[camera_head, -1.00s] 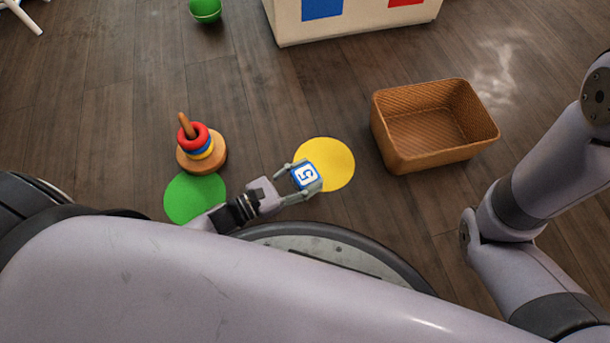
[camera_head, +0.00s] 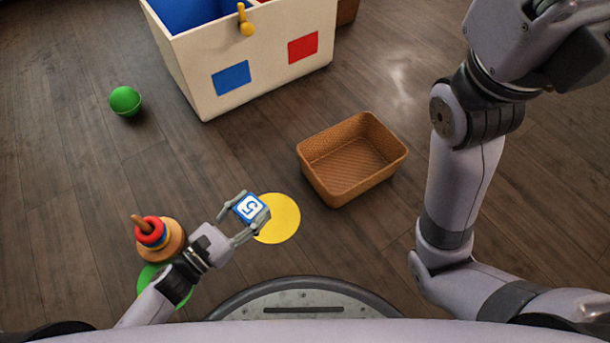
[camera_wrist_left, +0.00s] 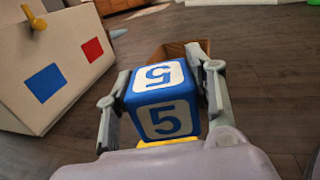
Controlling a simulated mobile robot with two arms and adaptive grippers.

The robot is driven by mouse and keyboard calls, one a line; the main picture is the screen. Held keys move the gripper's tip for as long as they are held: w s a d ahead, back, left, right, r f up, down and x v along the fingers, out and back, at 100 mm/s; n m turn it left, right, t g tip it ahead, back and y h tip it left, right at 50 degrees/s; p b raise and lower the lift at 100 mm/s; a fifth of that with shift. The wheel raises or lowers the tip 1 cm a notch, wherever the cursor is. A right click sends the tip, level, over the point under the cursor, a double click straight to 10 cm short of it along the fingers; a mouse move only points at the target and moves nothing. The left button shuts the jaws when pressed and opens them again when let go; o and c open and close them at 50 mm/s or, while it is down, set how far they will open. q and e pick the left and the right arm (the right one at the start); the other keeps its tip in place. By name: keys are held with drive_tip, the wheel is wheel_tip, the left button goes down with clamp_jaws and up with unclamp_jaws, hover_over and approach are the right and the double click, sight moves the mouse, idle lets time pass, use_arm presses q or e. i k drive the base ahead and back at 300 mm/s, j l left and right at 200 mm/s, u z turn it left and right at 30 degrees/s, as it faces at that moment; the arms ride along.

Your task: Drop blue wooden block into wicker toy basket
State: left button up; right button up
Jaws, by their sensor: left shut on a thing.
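The blue wooden block (camera_head: 250,209), with a white panel and a 5 on it, is held between the fingers of my left gripper (camera_head: 243,217). It also fills the middle of the left wrist view (camera_wrist_left: 162,98), with a finger on each side. In the head view the block overlaps the edge of the yellow disc. The wicker basket (camera_head: 322,184) stands on the floor to the right of the block, open at the top and empty. In the wrist view a part of the basket (camera_wrist_left: 203,46) shows behind the block. My right gripper's fingers are not visible; only that arm shows at the right.
A white toy box (camera_head: 265,65) with blue and red squares stands behind the basket. A green ball (camera_head: 125,101) lies at left. A ring stacker (camera_head: 158,238) stands on the floor by a green disc (camera_head: 150,278). A yellow disc (camera_head: 284,219) lies flat. Floor between disc and basket is clear.

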sight(353, 156)
drive_tip(key=i+l+u, duration=0.15)
drive_tip(key=l, duration=0.2)
drive_tip(key=i+l+u, duration=0.1)
drive_tip(key=l, duration=0.25)
drive_tip(key=i+l+u, duration=0.15)
drive_tip(key=l, duration=0.25)
drive_tip(key=i+l+u, duration=0.15)
drive_tip(key=l, duration=0.25)
